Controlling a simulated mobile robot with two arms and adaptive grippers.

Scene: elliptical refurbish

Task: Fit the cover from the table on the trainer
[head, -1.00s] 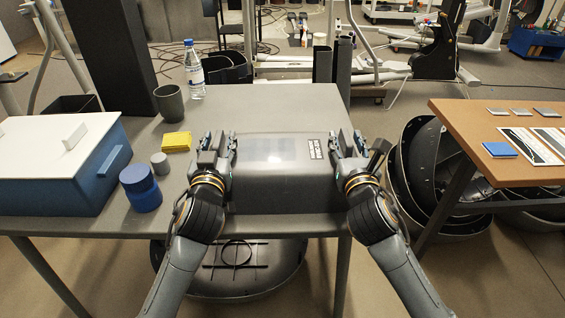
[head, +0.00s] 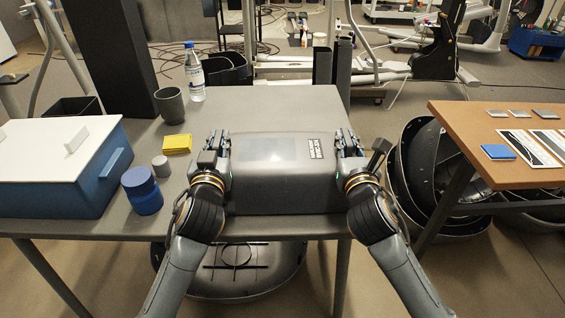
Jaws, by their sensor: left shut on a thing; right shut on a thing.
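The cover (head: 283,181) is a dark grey, rounded box-like shell with a small label at its upper right. It is at the front edge of the grey table (head: 285,105). My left gripper (head: 219,146) is shut on its left end and my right gripper (head: 348,145) is shut on its right end. I cannot tell whether its underside touches the table. The trainer is not clearly identifiable; part of a white-framed exercise machine (head: 300,62) stands behind the table.
On the table's left are a blue box with a white lid (head: 50,150), a blue jar (head: 141,190), a small grey cylinder (head: 161,166), yellow pads (head: 178,144), a grey cup (head: 170,104) and a bottle (head: 194,75). A brown table (head: 510,118) stands right. The table behind the cover is clear.

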